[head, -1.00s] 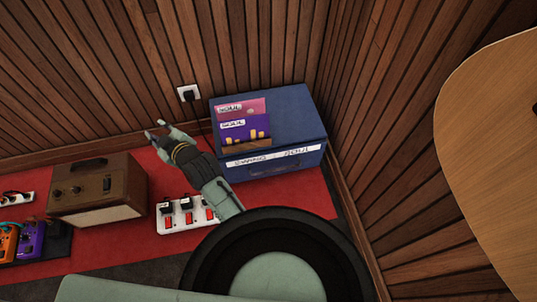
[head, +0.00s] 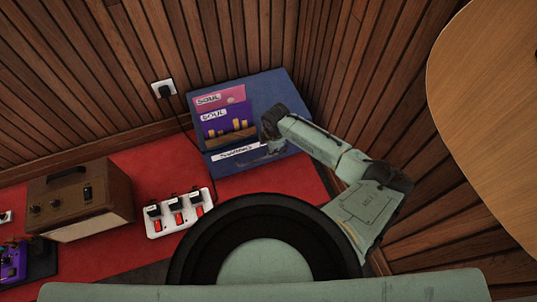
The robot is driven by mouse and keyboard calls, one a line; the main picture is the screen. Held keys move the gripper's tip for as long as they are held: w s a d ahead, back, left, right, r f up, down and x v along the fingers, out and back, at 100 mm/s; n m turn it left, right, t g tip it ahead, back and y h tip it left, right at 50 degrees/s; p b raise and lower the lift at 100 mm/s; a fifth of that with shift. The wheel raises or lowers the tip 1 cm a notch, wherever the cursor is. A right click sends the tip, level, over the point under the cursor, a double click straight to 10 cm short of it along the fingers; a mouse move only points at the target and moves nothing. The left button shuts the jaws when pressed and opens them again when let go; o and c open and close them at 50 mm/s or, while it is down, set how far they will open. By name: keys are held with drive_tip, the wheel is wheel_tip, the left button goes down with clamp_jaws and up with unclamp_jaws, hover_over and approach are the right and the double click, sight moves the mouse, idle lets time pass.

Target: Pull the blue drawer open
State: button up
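The blue drawer unit (head: 271,87) stands against the wall in the corner, on the red surface. A white handwritten label (head: 238,153) runs along the top edge of its front. The handle area and the right part of the front are hidden behind my arm, so I cannot tell whether the drawer is open. My gripper (head: 271,143) is at the right of the label, at or just in front of the drawer front. It is small and dark, and its fingers cannot be made out. I cannot tell whether it touches the drawer.
Record sleeves (head: 223,111) stand in a wooden holder on top of the unit. A white power strip (head: 179,214) lies to the left in front, with a brown amplifier (head: 82,197) beyond it. A wall outlet (head: 163,88) is behind. A wooden guitar body (head: 490,100) fills the right edge.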

drive_tip(key=f, duration=0.3)
drive_tip(key=w+f, duration=0.1)
drive_tip(key=f, duration=0.2)
drive_tip(key=f+b, duration=0.1)
drive_tip(key=f, duration=0.2)
drive_tip(key=shift+w+a+f, duration=0.15)
drive_tip(key=shift+w+a, duration=0.1)
drive_tip(key=shift+a, duration=0.05)
clamp_jaws()
idle(0.4)
